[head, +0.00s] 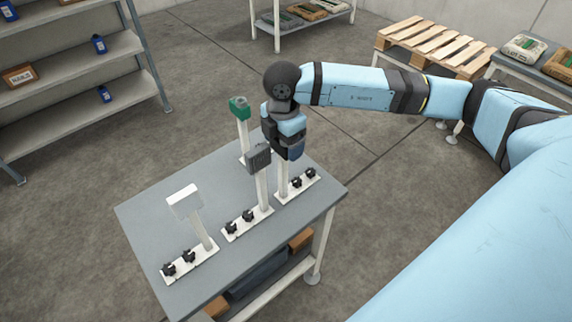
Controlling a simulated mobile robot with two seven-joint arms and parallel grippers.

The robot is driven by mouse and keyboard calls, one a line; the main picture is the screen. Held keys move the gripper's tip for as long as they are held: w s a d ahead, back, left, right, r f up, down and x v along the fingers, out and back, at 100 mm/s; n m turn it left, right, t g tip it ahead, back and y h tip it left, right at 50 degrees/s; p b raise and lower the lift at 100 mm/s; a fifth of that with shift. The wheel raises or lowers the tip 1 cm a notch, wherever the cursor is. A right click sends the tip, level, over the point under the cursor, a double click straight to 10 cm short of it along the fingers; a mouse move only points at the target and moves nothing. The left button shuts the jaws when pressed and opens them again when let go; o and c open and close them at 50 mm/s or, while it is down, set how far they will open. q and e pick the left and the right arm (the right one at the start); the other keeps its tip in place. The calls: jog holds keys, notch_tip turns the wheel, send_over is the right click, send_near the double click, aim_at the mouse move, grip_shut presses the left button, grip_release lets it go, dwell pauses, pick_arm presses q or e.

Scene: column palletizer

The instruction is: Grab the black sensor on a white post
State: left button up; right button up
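The black sensor (258,158), dark grey to black, sits on top of an upright white post (262,190) in the middle of the grey table (140,212). The post's white base holds black knobs. My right gripper (289,152) hangs down just behind and to the right of the black sensor, in front of or over another white post (283,178). The top of that post is hidden by the gripper. The gripper's fingers cannot be made out, so its opening is unclear. My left gripper is not in view.
A green sensor (239,107) on a post stands behind, and a white sensor (184,200) on a post stands at front left. Shelves (70,55) stand at the left. A wooden pallet (430,47) lies at the back right. Bare floor surrounds the table.

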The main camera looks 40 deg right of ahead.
jog(key=c, duration=1.1)
jog(key=shift+c, duration=0.3)
jog(key=shift+r, duration=0.15)
